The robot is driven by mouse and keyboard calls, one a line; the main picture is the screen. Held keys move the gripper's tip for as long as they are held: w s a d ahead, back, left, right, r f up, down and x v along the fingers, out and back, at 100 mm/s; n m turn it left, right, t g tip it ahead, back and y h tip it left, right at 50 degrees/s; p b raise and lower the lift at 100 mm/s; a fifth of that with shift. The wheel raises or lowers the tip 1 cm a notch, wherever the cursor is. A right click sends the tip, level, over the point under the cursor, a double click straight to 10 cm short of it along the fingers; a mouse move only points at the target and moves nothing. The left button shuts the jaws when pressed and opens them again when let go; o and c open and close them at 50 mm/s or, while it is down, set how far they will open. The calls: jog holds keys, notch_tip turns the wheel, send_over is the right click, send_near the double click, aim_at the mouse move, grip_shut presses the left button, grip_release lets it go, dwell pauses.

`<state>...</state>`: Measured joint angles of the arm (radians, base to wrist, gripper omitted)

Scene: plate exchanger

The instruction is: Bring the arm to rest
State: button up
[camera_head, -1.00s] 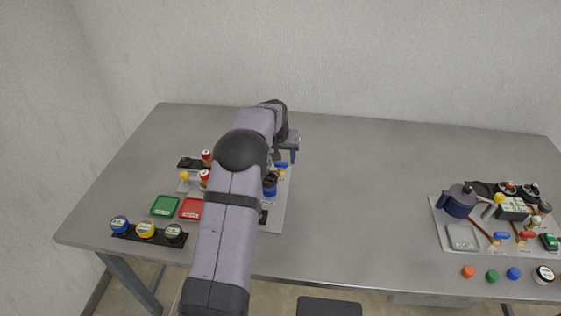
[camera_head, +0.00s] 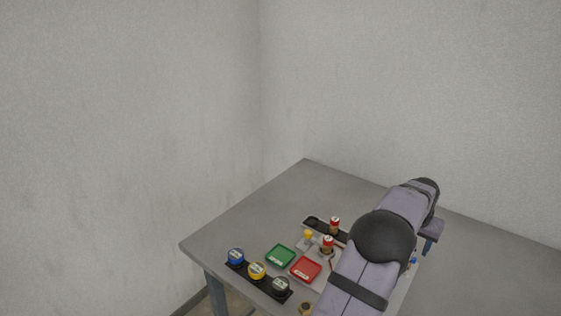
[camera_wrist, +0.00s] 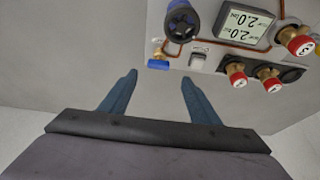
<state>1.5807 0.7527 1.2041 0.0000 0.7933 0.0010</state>
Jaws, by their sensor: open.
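My gripper (camera_wrist: 158,98) shows in the wrist view with two blue fingers held wide apart and nothing between them. Bare grey table lies beneath the fingers. In the head view my arm reaches from the bottom edge over the table, and a blue finger shows at its far end on the right. My arm hides part of the board under it. In the wrist view the board carries a display reading 2.0 twice (camera_wrist: 243,23), a dark blue knob (camera_wrist: 181,22), a small blue handle (camera_wrist: 159,64) and several red-capped brass valves (camera_wrist: 236,72).
Left of my arm are a green tray (camera_head: 281,256), a red tray (camera_head: 305,269) and a black rack with blue (camera_head: 236,256), yellow (camera_head: 257,271) and black (camera_head: 281,286) lidded containers. A red-topped valve (camera_head: 327,243) stands behind them. The table's left edge drops off; walls stand behind.

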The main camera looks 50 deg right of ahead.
jog(key=w+a+n+t+y, duration=0.15)
jog(key=w+a, duration=0.25)
jog(key=w, duration=0.5)
jog(key=w+a+n+g+h, duration=0.1)
jog(key=w+a+n, duration=0.1)
jog(key=w+a, duration=0.45)
jog(key=w+a+n+t+y, duration=0.15)
jog(key=w+a+n, duration=0.35)
jog(key=w+a, duration=1.1)
jog(key=a+f+n+y, duration=0.15)
jog(key=a+n, duration=0.35)
jog(key=a, duration=1.8)
jog(key=s+a+f+n+g, duration=0.2)
jog(key=s+a+n, duration=0.2)
jog(key=s+a, duration=0.5)
jog(key=a+y, duration=0.1)
jog(key=a, duration=0.2)
jog(key=shift+a+n, duration=0.15)
jog(key=shift+n, duration=0.2)
